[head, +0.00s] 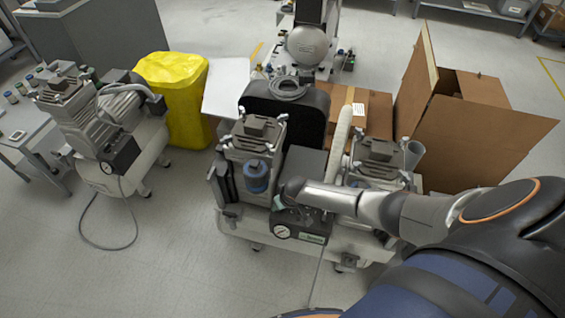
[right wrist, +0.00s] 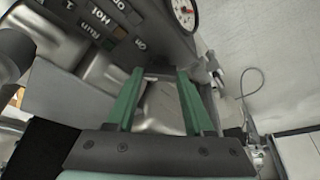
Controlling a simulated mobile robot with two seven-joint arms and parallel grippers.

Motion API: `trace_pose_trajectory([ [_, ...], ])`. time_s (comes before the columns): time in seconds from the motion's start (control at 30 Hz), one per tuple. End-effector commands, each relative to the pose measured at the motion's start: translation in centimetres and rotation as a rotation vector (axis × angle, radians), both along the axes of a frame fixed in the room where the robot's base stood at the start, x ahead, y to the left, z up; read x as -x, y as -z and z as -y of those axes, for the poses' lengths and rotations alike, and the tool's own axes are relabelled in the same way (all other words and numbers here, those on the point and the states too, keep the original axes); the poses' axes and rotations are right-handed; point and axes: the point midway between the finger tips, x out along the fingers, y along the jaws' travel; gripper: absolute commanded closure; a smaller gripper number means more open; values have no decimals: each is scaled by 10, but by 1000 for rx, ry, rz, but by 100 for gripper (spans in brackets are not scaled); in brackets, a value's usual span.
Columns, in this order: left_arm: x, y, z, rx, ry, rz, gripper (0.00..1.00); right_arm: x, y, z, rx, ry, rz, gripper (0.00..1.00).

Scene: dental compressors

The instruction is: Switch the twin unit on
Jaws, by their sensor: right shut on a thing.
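The twin unit (head: 315,240) stands in the middle of the head view, with two grey pump heads on a pale tank. Its dark control box (head: 308,228) faces front and carries a round gauge (head: 282,232). My right arm reaches in from the right, and my right gripper (head: 281,202) is at the box's upper left, above the gauge. In the right wrist view, its green fingers (right wrist: 160,74) stand apart at the edge of the labelled panel (right wrist: 120,35), shut on a small grey part between the tips. That part is mostly hidden, and I cannot tell the switch's position. My left gripper is not in view.
Another compressor (head: 110,130) with a trailing hose stands at left, beside a yellow bin (head: 175,95). A large open cardboard box (head: 465,130) stands behind at right. A blue canister (head: 257,176) sits on the twin unit's left front. Floor is clear in front at left.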

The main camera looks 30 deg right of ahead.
Motion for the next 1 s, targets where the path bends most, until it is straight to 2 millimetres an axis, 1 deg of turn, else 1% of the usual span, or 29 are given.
trace_pose_trajectory([
  [0.03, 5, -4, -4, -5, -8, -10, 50, 3, -2, -2, -3, 49, -9, 100],
  [0.2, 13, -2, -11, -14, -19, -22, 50, 2, 0, -4, -2, 210, -8, 100],
  [0.4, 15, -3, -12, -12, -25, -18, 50, 2, 2, -4, 0, 396, -9, 100],
  [0.6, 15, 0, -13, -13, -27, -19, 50, 1, 3, -4, 1, 560, -7, 100],
  [0.83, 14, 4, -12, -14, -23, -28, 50, 0, 3, -5, 2, 697, -7, 100],
  [1.0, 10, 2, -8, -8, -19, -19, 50, 0, 2, -4, 2, 759, -6, 100],
])
